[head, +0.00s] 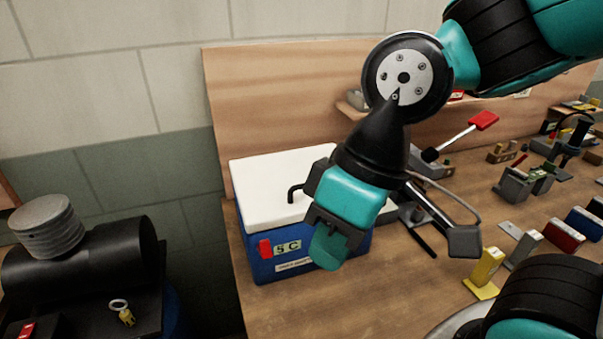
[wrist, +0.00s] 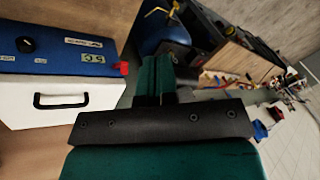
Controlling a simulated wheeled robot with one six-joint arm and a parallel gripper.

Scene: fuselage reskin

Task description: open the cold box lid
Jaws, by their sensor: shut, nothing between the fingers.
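The cold box (head: 262,266) is blue with a white lid (head: 278,178) and stands at the left end of the wooden bench. The lid looks closed. A black handle (head: 292,192) sits on the lid's front part, and a red latch piece (head: 265,249) and a "5 C" label are on the box's front. In the wrist view the lid (wrist: 25,105), its handle (wrist: 61,101) and the blue front (wrist: 60,48) show at the left. My gripper (head: 328,250) is shut and empty, in front of the box's right part in the head view, hiding that part. It also shows in the wrist view (wrist: 156,75).
A lever with a red grip (head: 483,121) stands behind my arm. Yellow (head: 486,272), red and blue blocks stand on the bench at the right. A black cylinder (head: 85,265) and a grey ribbed part (head: 47,228) are at the left. Bench front is bare (head: 370,305).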

